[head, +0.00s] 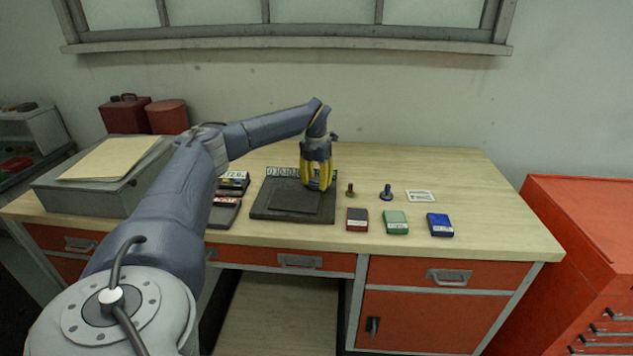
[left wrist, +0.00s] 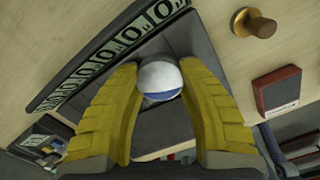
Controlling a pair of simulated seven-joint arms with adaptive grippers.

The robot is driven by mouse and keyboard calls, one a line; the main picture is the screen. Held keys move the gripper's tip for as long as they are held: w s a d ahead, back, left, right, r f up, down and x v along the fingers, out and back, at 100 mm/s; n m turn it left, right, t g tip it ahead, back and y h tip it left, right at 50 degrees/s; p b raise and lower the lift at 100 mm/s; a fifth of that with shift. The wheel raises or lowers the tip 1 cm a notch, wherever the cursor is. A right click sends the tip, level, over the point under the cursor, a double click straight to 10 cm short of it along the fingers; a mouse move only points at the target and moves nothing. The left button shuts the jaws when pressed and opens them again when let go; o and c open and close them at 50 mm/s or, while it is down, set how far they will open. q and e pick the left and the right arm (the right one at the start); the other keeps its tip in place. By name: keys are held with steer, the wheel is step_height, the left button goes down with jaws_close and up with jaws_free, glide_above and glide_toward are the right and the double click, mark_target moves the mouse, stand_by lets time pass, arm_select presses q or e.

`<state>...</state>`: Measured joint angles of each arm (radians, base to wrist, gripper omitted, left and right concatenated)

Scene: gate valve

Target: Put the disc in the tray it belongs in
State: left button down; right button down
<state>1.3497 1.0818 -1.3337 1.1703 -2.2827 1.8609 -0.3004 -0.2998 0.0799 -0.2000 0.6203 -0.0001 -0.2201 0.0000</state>
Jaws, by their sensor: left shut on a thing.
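My left gripper (head: 318,187) is low over the right part of a dark board (head: 270,210), its yellow fingers pointing down. In the left wrist view the fingers (left wrist: 168,95) are shut on a rounded white and blue piece (left wrist: 160,76). I cannot tell whether this piece is the disc or whether it touches the board. Flat boxes in red (head: 357,219), green (head: 396,222) and blue (head: 440,225) lie along the front right. Two dark labelled boxes (head: 232,184) (head: 224,211) lie left of the board. My right gripper is not in view.
A brass-coloured knob (head: 350,190) and a blue knob (head: 386,192) stand right of the board. A white card (head: 420,196) lies beyond them. A grey case (head: 100,185) fills the bench's left end. The right end of the bench is bare.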

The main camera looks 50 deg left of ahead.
mark_target(316, 181)
arm_select(q)
steer(key=c, duration=1.1)
jaws_free()
steer(key=shift+f, duration=0.1)
step_height(316, 181, up, 11)
steer(key=shift+s+r, duration=0.1)
steer(key=shift+s, duration=0.05)
steer(key=shift+o, duration=1)
steer(key=shift+r, duration=0.5)
